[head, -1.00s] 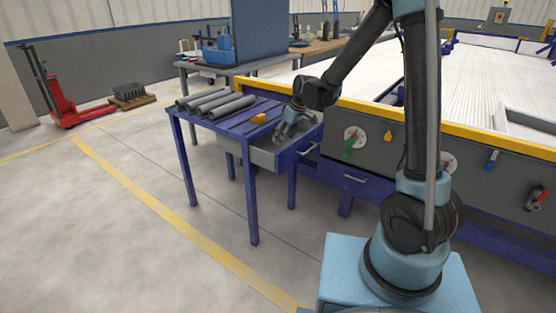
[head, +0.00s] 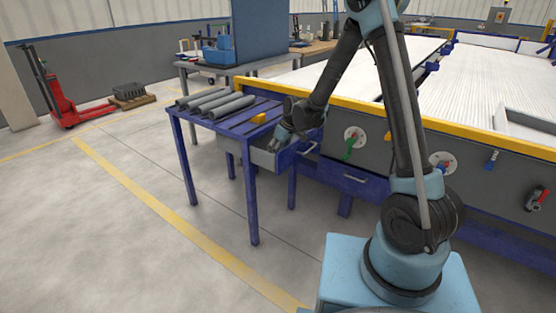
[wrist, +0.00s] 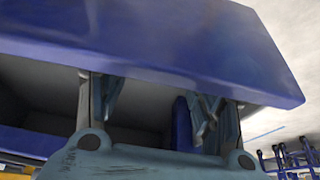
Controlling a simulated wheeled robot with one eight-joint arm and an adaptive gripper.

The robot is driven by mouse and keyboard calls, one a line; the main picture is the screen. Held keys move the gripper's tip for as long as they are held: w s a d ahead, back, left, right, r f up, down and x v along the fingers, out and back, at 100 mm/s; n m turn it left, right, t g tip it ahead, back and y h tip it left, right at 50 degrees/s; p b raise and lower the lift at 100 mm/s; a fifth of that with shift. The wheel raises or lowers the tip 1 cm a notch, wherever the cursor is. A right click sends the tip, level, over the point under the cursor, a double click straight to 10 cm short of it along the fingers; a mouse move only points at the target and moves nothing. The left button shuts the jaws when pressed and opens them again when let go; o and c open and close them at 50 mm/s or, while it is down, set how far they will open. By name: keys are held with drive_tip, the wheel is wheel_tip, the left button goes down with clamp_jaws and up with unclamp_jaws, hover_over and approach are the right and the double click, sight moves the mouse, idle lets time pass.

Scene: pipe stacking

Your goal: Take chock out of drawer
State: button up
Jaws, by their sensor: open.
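The drawer (head: 262,157) is pulled out from under the blue slatted table, with grey sides and a blue front. My gripper (head: 276,144) points down into the open drawer. In the wrist view my gripper (wrist: 158,92) is open, its two fingers apart, with nothing clearly between them. A blue drawer panel (wrist: 150,35) spans the top of that view, above a dark grey interior. A blue upright shape (wrist: 181,122) shows near the right finger; I cannot tell what it is. I cannot make out a chock inside the drawer. A yellow chock-like block (head: 259,118) sits on the table top.
Several grey pipes (head: 215,102) lie on the table (head: 185,113) left of the yellow block. A large yellow-edged machine bed (head: 345,98) stands close behind and right of the drawer. Open floor lies in front. A red pallet jack (head: 62,105) is far left.

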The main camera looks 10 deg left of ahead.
drive_tip(key=shift+x, duration=0.9)
drive_tip(key=shift+c, duration=0.2)
drive_tip(key=c, duration=1.1)
drive_tip(key=shift+c, duration=0.2)
drive_tip(key=shift+r, duration=0.15)
